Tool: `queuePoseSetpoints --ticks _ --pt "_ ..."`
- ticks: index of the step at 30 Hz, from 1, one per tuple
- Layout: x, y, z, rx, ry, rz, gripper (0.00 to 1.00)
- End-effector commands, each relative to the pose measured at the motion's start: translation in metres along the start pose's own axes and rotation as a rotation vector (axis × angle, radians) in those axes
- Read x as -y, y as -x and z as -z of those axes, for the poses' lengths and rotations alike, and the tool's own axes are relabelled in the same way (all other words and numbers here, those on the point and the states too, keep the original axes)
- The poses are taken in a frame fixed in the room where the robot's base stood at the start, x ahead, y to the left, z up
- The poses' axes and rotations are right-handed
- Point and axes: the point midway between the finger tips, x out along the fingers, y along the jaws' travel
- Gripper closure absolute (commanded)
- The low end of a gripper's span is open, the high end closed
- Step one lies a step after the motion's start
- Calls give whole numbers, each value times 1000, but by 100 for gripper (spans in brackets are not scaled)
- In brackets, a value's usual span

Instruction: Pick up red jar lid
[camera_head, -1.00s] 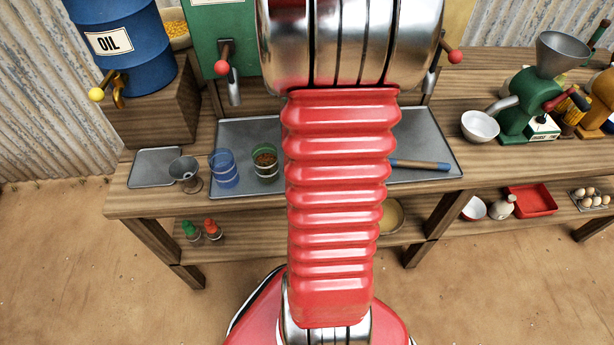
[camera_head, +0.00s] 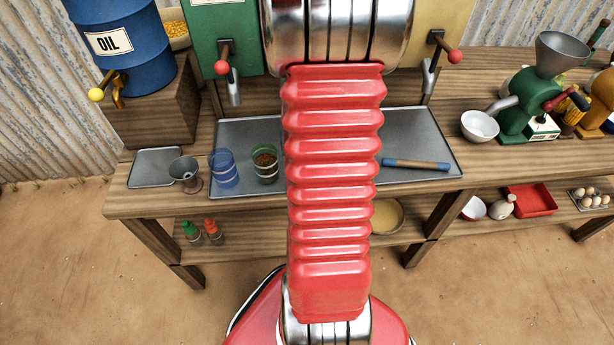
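No red jar lid can be made out on the bench. My red arm rises through the middle of the picture and hides the centre of the metal tray (camera_head: 420,150) and part of the bench behind it. My gripper is outside the picture. On the tray, left of my arm, stand a blue clear cup (camera_head: 224,168) and a green-rimmed glass (camera_head: 265,164) with brown contents. A stick with blue ends (camera_head: 416,164) lies on the tray to the right.
A small metal tray (camera_head: 150,168) and a funnel (camera_head: 184,172) are at the bench's left end. Blue oil drum (camera_head: 122,50) stands at back left. A white bowl (camera_head: 480,126) and green grinder (camera_head: 520,115) stand right. The lower shelf holds two bottles (camera_head: 202,232) and a red tray (camera_head: 530,200).

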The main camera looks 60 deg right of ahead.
Motion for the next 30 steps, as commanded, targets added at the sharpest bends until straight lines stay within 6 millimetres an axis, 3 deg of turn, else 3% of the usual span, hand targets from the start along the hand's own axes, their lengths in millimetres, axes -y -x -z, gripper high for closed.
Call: queuePoseSetpoints --ticks 12,25,30 --pt "0 0 0 -1 1 0 33" --pt "0 1 0 -1 1 0 63" --pt "0 1 0 -1 1 0 63"
